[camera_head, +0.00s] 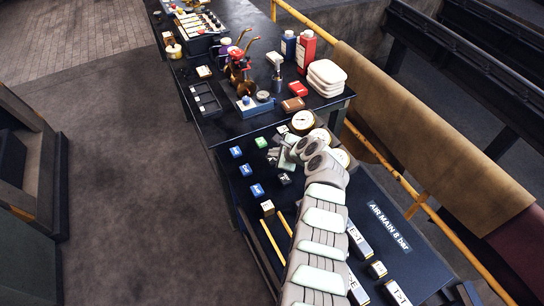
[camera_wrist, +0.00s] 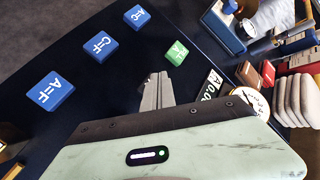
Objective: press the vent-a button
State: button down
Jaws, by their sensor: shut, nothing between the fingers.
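My gripper (camera_head: 274,154) is shut and empty above the dark panel. Its fingertips also show in the wrist view (camera_wrist: 158,76), pointing toward the buttons. A green button (camera_wrist: 177,52) lies just beyond and right of the fingertips, apart from them; it also shows in the head view (camera_head: 261,142). Blue buttons stand in a row, at the far end (camera_wrist: 137,18), the middle (camera_wrist: 101,47) and the near left (camera_wrist: 49,90). They also show in the head view (camera_head: 246,169). I cannot tell from the small labels which button is vent-a.
Round gauges (camera_head: 303,121) stand on the panel beyond the gripper. The bench behind holds a blue vise-like fixture (camera_head: 247,106), a red bottle (camera_head: 306,50) and folded white cloths (camera_head: 326,76). A yellow rail (camera_head: 408,187) runs along the right. The floor at left is clear.

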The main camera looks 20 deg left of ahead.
aim_at(274, 160)
notch_tip(274, 160, up, 6)
jog(key=p, duration=0.6)
dwell(0.8)
